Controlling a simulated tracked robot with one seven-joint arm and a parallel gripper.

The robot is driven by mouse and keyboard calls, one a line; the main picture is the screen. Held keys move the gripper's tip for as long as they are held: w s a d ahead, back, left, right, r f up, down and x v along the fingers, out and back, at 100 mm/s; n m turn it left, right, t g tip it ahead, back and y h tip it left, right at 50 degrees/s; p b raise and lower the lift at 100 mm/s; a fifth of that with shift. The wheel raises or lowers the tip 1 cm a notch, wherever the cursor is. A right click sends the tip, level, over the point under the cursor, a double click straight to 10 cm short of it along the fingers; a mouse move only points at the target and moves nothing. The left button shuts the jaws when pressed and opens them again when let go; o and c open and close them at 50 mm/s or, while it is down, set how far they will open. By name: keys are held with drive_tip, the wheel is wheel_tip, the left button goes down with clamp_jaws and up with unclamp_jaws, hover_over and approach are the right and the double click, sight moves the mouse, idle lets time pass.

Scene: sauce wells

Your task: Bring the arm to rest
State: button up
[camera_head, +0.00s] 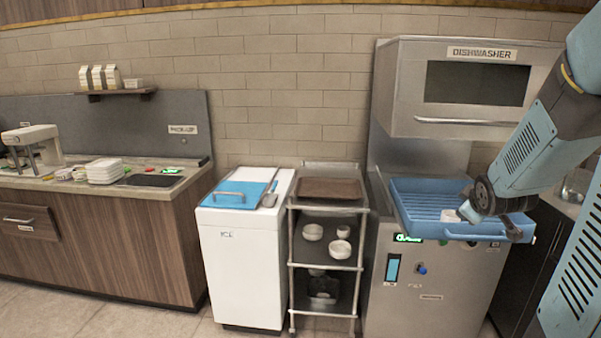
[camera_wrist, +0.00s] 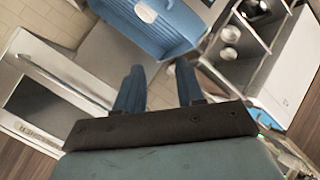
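My gripper shows in the wrist view (camera_wrist: 158,88) with its two blue fingers apart and nothing between them. In the head view my arm comes in from the right side, and the gripper end (camera_head: 490,215) is over the right part of the blue dish rack. The blue dish rack (camera_head: 420,205) sits on the dishwasher counter under the raised hood. A small white piece of ware (camera_head: 450,215) is in the rack, partly hidden by my arm; the wrist view also shows a white item (camera_wrist: 146,12) there. The gap between gripper and rack is hard to judge.
The dishwasher hood (camera_head: 465,85) hangs above the rack, close to my arm. A trolley (camera_head: 327,209) with bowls on its shelf stands left of it, then a white ice chest (camera_head: 240,265) with a blue lid. The wooden counter (camera_head: 95,240) is far left. Floor shows at lower left.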

drive_tip(key=s+a+r+m+g+y, duration=0.1)
drive_tip(key=s+a+r+m+g, duration=0.1)
drive_tip(key=s+a, duration=0.7)
drive_tip(key=s+a+r+m+g+y, duration=0.2)
drive_tip(key=s+a+r+m, duration=0.3)
drive_tip(key=s+a, duration=0.4)
drive_tip(key=s+r, duration=0.1)
drive_tip(key=s, duration=0.4)
drive_tip(key=shift+a+g, duration=0.4)
drive_tip(key=shift+r, duration=0.1)
